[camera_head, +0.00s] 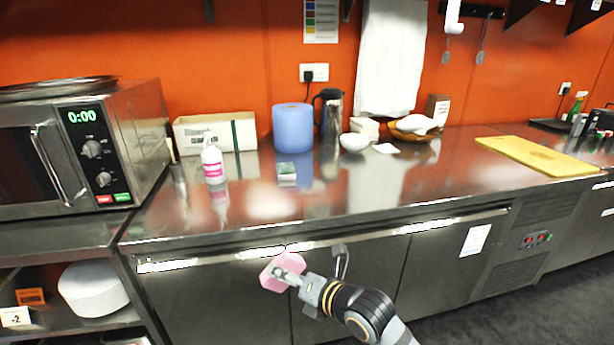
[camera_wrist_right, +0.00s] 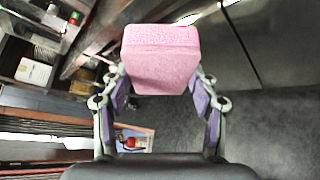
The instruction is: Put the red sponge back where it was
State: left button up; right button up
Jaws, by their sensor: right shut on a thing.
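A pinkish-red sponge (camera_head: 275,272) is held up by my right gripper (camera_head: 292,279) in front of the counter's lower cabinet doors, below the counter edge. In the right wrist view the sponge (camera_wrist_right: 161,58) is a pink block between the two fingers of the right gripper (camera_wrist_right: 161,88), which is shut on it. A small green and white block (camera_head: 287,172), which may be another sponge, lies on the counter. My left gripper is not in view.
The steel counter (camera_head: 330,207) has clear room at its front. A pink-labelled bottle (camera_head: 212,162), a blue roll (camera_head: 293,128), a steel jug (camera_head: 330,112) and a white bowl (camera_head: 353,143) stand behind. A microwave (camera_head: 75,150) is left; a yellow board (camera_head: 535,155) is right.

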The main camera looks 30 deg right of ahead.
jog(key=r+p, duration=0.1)
jog(key=d+r+p, duration=0.1)
jog(key=r+p, duration=0.1)
jog(key=shift+r, duration=0.25)
notch_tip(320, 180, up, 26)
jog(key=m+g+p, duration=0.2)
jog(key=g+p, duration=0.5)
jog(key=p, duration=1.9)
send_over(290, 263)
jog(key=s+f+m, duration=0.5)
jog(key=s+m, duration=0.1)
jog(key=m, duration=0.4)
jog(key=s+a+f+m+g+h, duration=0.1)
jog(key=s+f+m, duration=0.5)
jog(key=m, duration=0.5)
jog(key=shift+s+a+m+b, duration=0.25)
jog(key=shift+s+m+b, duration=0.05)
jog(key=shift+s, duration=0.35)
